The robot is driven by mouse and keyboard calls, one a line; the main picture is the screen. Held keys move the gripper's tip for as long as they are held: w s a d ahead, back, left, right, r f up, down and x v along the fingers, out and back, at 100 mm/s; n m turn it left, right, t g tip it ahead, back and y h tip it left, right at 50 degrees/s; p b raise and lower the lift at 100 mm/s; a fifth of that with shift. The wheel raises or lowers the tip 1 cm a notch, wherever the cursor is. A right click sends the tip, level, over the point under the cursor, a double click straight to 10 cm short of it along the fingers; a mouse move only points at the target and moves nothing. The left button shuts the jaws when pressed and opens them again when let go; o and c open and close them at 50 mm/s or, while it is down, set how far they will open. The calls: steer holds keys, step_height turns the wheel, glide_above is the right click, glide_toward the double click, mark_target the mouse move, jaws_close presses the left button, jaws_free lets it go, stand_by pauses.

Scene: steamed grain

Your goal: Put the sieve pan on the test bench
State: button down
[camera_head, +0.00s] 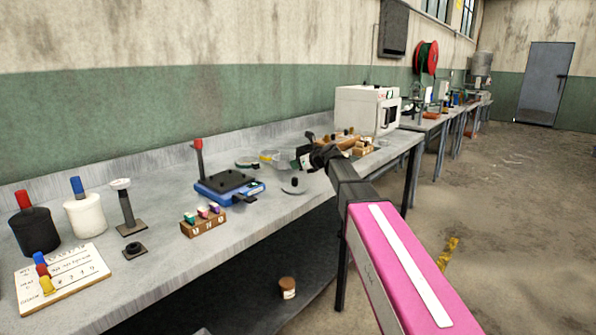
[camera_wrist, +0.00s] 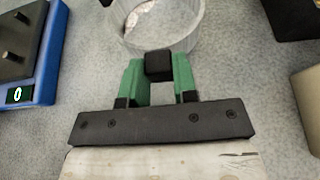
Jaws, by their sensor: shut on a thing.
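My gripper (camera_head: 305,160) is over the grey bench (camera_head: 150,272), to the right of the blue scale. In the wrist view its green fingers (camera_wrist: 158,75) are shut on a small black block-shaped handle (camera_wrist: 158,64). A clear round-walled pan (camera_wrist: 188,42), which I take to be the sieve pan, is just beyond the handle and seems joined to it. Something pale lies inside it. In the head view the pan (camera_head: 281,160) is partly hidden by my gripper. I cannot tell whether its base touches the bench.
The blue scale (camera_head: 228,188) stands left of the gripper, with a rack of coloured pieces (camera_head: 204,220) in front. A grey lid with a black knob (camera_head: 294,188) lies near the front edge. A white oven (camera_head: 362,110) stands behind right. Bare bench shows at front centre.

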steer(key=shift+f, duration=1.3)
steer(key=c, duration=0.9)
jaws_free()
steer(key=shift+f, duration=0.1)
steer(key=v, duration=1.2)
